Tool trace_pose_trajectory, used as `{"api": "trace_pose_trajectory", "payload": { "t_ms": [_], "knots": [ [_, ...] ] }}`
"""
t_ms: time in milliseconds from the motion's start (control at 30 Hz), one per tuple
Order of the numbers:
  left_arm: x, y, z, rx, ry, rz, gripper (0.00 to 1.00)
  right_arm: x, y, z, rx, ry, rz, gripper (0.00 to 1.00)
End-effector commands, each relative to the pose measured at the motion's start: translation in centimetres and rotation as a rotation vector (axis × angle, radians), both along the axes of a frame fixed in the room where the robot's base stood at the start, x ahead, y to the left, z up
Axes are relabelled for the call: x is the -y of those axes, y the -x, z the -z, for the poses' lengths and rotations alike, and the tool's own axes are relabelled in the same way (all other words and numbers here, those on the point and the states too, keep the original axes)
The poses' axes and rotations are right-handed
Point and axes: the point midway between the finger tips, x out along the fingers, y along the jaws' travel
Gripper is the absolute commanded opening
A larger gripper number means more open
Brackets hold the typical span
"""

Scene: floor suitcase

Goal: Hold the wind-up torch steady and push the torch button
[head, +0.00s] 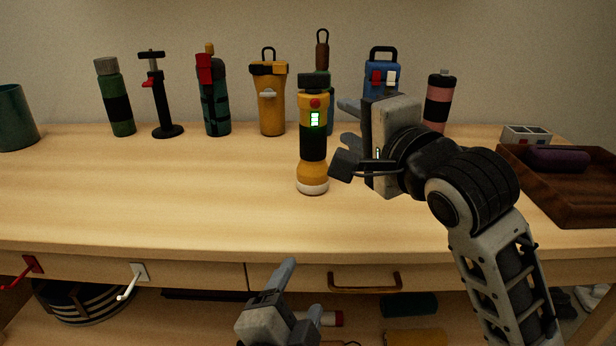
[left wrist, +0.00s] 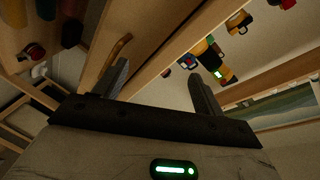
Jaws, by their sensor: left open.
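The wind-up torch (head: 312,142) stands upright on the bench top, yellow with a black band, a white foot and a dark cap. Its red button (head: 315,103) faces me above a lit green indicator (head: 314,119). The torch also appears small in the left wrist view (left wrist: 222,73). My right gripper (head: 345,122) is just right of the torch, fingers pointing at it and spread apart, with nothing seen between them. My left gripper (head: 301,288) is low in front of the drawer front, open and empty. Its spread fingers also show in the left wrist view (left wrist: 158,72).
Behind the torch stand several bottles and tools, including a yellow container (head: 270,105) and a blue case (head: 382,75). A wooden tray (head: 570,205) is at the right. A drawer handle (head: 364,283) and hooks (head: 131,280) stick out in front. The bench left of the torch is clear.

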Motion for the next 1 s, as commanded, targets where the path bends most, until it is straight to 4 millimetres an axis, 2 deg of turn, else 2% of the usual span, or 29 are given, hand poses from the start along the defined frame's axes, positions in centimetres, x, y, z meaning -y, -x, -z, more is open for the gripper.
{"api": "trace_pose_trajectory", "payload": {
  "t_ms": [33, 200, 300, 467, 633, 800, 1000],
  "knots": [
    [0.3, -0.1, -2.3, 0.118, -0.077, 0.002, 0.7, 0.0, 0.0, 0.0, 0.0, 0.0, 0.0, 0.36],
    [1.0, 0.0, -8.6, 0.468, -0.382, -0.052, 0.7, 0.0, 0.0, 0.0, 0.0, 0.0, 0.0, 0.36],
    [1.2, -0.7, -10.2, 0.55, -0.574, -0.101, 0.7, 0.0, 0.0, 0.0, 0.0, 0.0, 0.0, 0.36],
    [1.4, -2.6, -11.6, 0.578, -0.866, -0.155, 0.7, 0.0, 0.0, 0.0, 0.0, 0.0, 0.0, 0.36],
    [1.4, -5.3, -12.4, 0.539, -1.201, -0.172, 0.7, 0.0, 0.0, 0.0, 0.0, 0.0, 0.0, 0.36],
    [1.2, -8.0, -12.7, 0.478, -1.53, -0.133, 0.7, 0.0, 0.0, 0.0, 0.0, 0.0, 0.0, 0.36],
    [1.1, -10.4, -12.8, 0.428, -1.836, -0.043, 0.7, 0.0, 0.0, 0.0, 0.0, 0.0, 0.0, 0.36]
  ]
}}
